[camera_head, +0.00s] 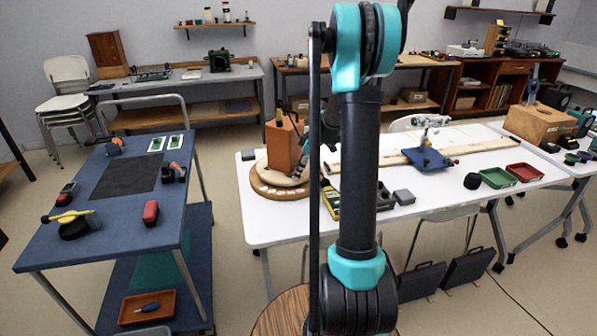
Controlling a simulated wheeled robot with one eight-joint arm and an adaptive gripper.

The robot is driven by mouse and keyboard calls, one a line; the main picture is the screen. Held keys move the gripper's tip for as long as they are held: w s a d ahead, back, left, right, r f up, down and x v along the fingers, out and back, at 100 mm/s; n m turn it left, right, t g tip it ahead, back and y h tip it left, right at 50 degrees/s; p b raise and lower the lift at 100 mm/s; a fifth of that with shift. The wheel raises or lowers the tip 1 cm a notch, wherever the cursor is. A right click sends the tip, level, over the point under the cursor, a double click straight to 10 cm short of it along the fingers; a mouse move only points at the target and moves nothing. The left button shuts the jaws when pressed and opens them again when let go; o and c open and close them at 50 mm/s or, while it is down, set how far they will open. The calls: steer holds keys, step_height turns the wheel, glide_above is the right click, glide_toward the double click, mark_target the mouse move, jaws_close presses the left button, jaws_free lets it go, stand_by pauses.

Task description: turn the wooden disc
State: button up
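The wooden disc (262,190) lies flat on the white table (262,229), near its left end. It is round and pale, with small dark marks along its rim. An orange-brown wooden box (283,146) stands upright on it. My arm crosses the middle of the picture and covers the area right of the disc. A dark part of my arm's end, seemingly my gripper (303,168), shows at the right side of the box, close above the disc. Its fingers are too small and covered to read, and I cannot tell whether it touches the disc or box.
A yellow-and-dark meter (331,201) lies right of the disc. A small grey block (404,197) and a blue stand (428,158) are farther right, with green (497,178) and red (525,172) trays beyond. A blue cart (110,235) stands left, across a floor gap.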

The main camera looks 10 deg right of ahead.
steer(key=v, duration=1.2)
steer(key=shift+s+f, duration=0.1)
steer(key=s+a+f+m+t+h, duration=0.1)
steer(key=s+f+m, duration=0.3)
steer(key=s, duration=0.5)
steer(key=s+a+f+m+h, duration=0.1)
steer(key=s+a+f+m, duration=0.3)
steer(key=s, duration=0.5)
steer(key=s+a+f+m+t+h, duration=0.1)
steer(key=s+a+f+m+h, duration=0.1)
steer(key=s, duration=0.8)
steer(key=a+f+m, duration=0.1)
steer(key=f+m, duration=0.1)
steer(key=m, duration=0.1)
steer(key=shift+m+t, duration=0.3)
steer(key=shift+s+r, duration=0.1)
